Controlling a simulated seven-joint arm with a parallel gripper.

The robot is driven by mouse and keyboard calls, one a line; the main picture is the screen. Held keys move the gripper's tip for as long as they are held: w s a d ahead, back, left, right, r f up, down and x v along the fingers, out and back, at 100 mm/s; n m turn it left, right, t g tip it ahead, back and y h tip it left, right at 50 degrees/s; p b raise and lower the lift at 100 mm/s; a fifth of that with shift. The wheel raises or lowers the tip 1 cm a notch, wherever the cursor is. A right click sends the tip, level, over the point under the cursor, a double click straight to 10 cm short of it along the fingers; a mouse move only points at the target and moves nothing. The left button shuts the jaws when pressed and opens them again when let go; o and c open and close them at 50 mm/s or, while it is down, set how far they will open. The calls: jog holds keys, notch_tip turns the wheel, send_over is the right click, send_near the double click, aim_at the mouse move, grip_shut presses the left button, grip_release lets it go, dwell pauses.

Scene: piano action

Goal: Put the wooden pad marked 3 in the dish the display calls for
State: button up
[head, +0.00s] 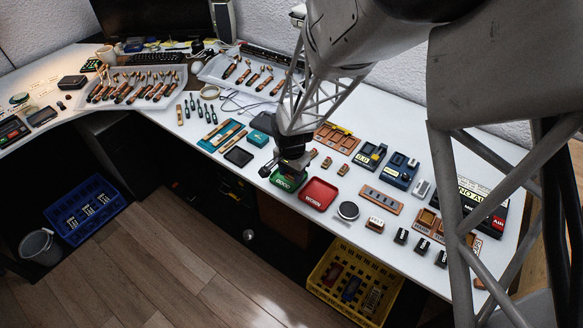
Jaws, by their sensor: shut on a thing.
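My gripper (289,170) is over the green dish (281,184) near the table's front edge. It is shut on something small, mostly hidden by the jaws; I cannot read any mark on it. The red dish (319,195), with white lettering that looks like WORN, stands just right of the green one and looks empty. Part of the green dish is hidden by my gripper. Small wooden pads (327,162) and (343,170) stand right of my gripper; their marks are too small to read. A dark blue device with a small lit display (371,155) stands behind them; its text is not clear.
A round dark-topped item (348,211) lies right of the red dish. A wooden block with holes (381,200) is farther right. A dark tray (238,157) and a teal box (258,138) are left of my gripper. A yellow crate (354,283) stands on the floor below.

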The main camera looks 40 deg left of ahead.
jog(key=shift+w+a+f, duration=0.2)
jog(key=shift+w+a, duration=1.05)
jog(key=shift+a, duration=0.25)
jog(key=shift+f, duration=1.75)
jog(key=shift+f, duration=0.15)
jog(key=o, duration=1)
jog(key=shift+c, duration=0.2)
notch_tip(320, 180, up, 12)
jog(key=shift+r, duration=0.2)
